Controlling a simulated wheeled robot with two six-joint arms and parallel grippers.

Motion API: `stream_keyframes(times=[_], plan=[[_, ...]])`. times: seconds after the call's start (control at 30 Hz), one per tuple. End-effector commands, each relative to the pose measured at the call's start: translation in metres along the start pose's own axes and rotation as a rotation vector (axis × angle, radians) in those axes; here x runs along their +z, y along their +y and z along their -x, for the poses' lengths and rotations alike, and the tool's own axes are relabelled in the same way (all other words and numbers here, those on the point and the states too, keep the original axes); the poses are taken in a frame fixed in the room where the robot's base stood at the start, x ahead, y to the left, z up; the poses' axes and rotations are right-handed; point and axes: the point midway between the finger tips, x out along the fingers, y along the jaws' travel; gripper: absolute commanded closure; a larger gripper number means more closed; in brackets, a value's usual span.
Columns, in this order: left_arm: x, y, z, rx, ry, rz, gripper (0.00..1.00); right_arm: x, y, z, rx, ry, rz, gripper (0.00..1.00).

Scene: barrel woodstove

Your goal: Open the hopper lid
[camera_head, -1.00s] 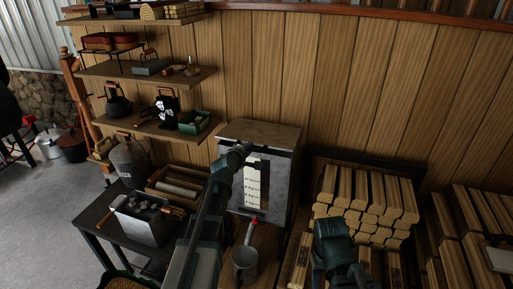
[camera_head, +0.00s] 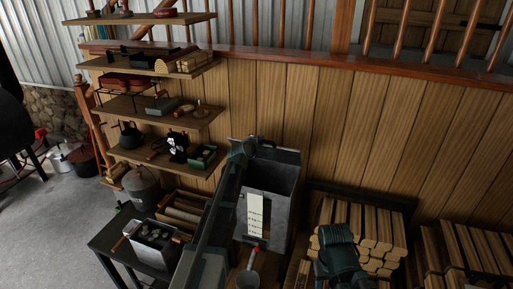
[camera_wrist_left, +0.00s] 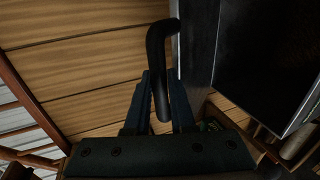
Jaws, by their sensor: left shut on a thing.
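The hopper (camera_head: 282,208) is a grey metal bin against the wood-panelled wall, with a pale marked strip (camera_head: 255,215) on its front. Its top is open in the head view, showing a dark inside. The lid (camera_head: 282,154) appears raised at the back of the bin. My left gripper (camera_head: 243,148) is at the lid's upper left. In the left wrist view its fingers close around a black bent handle (camera_wrist_left: 161,60), beside a dark panel (camera_wrist_left: 265,60). My right gripper (camera_head: 338,250) is low over the firewood; its fingers cannot be made out.
Stacked firewood (camera_head: 375,225) fills the right side. Wall shelves (camera_head: 160,110) with several goods and a dark side table (camera_head: 110,238) are at left.

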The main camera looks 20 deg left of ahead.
Motion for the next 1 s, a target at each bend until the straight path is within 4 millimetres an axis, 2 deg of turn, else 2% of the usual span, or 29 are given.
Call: stream_keyframes(times=[0.03, 0.33, 0.6, 1.0], plan=[[-0.001, 0.014, -0.007, 0.002, 0.001, -0.003, 1.00, 0.001, 0.001, 0.010, 0.000, 0.000, 0.001, 0.50], [0.000, 0.043, -0.029, -0.053, -0.004, -0.004, 1.00, 0.003, 0.004, 0.042, -0.001, -0.002, -0.006, 0.50], [0.000, 0.050, -0.039, -0.112, -0.001, -0.002, 1.00, 0.004, 0.005, 0.057, -0.002, -0.002, -0.014, 0.50], [0.000, 0.049, -0.040, -0.125, 0.000, -0.002, 1.00, 0.004, 0.005, 0.058, -0.002, -0.002, -0.016, 0.50]])
